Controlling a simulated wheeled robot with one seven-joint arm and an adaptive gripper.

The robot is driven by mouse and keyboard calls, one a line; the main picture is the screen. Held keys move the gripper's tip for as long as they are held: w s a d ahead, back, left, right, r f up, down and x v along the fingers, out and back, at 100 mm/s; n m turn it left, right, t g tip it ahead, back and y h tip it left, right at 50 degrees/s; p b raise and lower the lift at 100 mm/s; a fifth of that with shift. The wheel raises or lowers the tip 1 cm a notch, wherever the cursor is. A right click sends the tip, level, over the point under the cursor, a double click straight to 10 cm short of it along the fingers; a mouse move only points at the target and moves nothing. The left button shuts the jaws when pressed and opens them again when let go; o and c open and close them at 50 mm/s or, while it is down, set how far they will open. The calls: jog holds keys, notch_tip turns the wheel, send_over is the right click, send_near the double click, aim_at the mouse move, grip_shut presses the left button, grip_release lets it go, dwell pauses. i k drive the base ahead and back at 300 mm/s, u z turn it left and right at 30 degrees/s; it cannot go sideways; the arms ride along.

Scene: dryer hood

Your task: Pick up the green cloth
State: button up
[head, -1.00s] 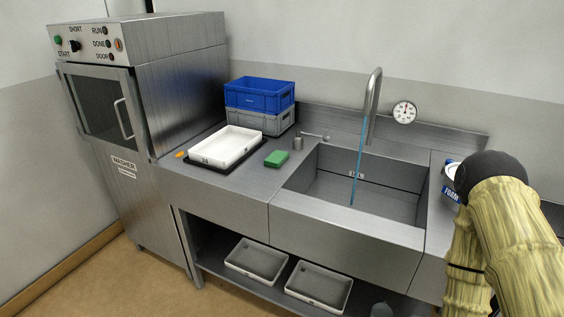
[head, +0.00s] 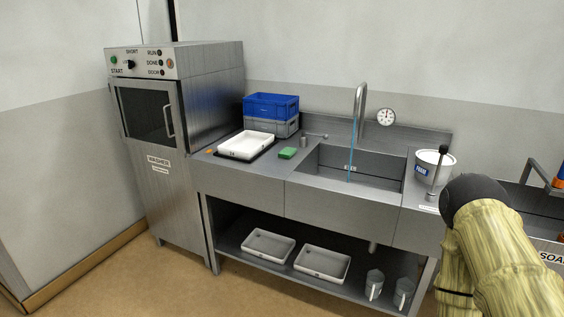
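A small green block-shaped item (head: 287,153) lies on the steel counter, just left of the sink and right of the white tray. It may be the folded green cloth, but it is too small to tell cloth from sponge. Nothing covers it. My arm fills the lower right of the head view. My gripper is not visible, so its opening and anything in it cannot be seen.
A white tray (head: 246,145), blue crate (head: 271,106) on a grey crate (head: 272,127), and running tap (head: 359,105) surround the spot. A FOAM bucket (head: 429,168) stands right of the sink (head: 336,182). A washer (head: 160,170) stands left. The floor in front is clear.

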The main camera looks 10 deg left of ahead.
aim_at(287, 153)
jog(key=u, duration=0.6)
jog(key=i, duration=0.4)
jog(key=u, duration=1.4)
jog(key=i, duration=2.2)
jog(key=z, duration=1.15)
jog(key=i, duration=0.65)
jog(key=z, duration=0.85)
